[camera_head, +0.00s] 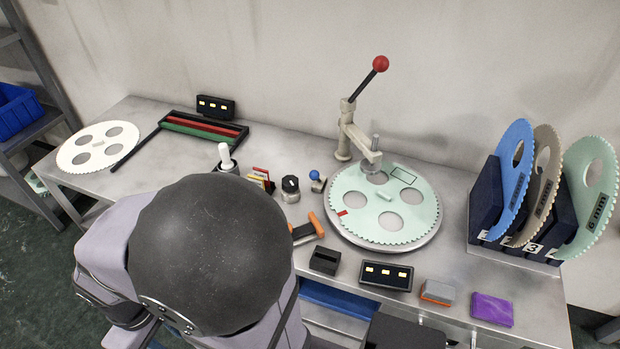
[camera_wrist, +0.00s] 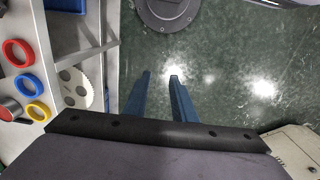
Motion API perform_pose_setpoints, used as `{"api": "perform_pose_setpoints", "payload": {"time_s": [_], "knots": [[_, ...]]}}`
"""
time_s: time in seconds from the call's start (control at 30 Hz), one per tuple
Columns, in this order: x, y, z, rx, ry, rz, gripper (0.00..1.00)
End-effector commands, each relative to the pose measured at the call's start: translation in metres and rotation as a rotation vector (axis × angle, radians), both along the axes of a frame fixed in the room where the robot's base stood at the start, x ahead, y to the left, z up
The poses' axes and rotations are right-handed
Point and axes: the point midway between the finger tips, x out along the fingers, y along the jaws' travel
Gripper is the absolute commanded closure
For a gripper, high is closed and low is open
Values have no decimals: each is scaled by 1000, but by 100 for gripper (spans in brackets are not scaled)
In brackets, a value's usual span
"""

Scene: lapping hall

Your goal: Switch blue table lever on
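A small lever with a blue ball knob (camera_head: 315,175) stands on the bench, just left of the large pale green toothed disc and right of a black rotary knob. Its base is small and pale, and I cannot tell clearly which way it is set. My gripper (camera_wrist: 160,76) shows in the wrist view as two blue fingers with a gap between them, open and empty. It points at the dark green floor, away from the lever. In the head view my gripper is hidden or out of frame.
The pale green disc (camera_head: 361,220) lies under a press arm with a red ball handle (camera_head: 380,63). A black rotary knob (camera_head: 290,186), an orange-handled tool (camera_head: 316,224) and a black block (camera_head: 325,261) sit close to the lever. Upright discs (camera_head: 513,180) stand at right.

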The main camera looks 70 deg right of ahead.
Motion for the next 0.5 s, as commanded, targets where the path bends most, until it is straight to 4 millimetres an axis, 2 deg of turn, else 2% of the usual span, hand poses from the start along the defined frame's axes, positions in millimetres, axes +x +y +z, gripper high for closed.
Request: {"api": "perform_pose_setpoints", "payload": {"time_s": [0.03,0.1,0.27,0.37,0.5], "knots": [[0,-4,-1,-9,1,5,89],[1,-13,-3,-30,5,20,100],[3,-51,-8,-117,23,86,100],[4,-85,-11,-194,45,150,100],[2,-141,-14,-314,98,259,100]]}}
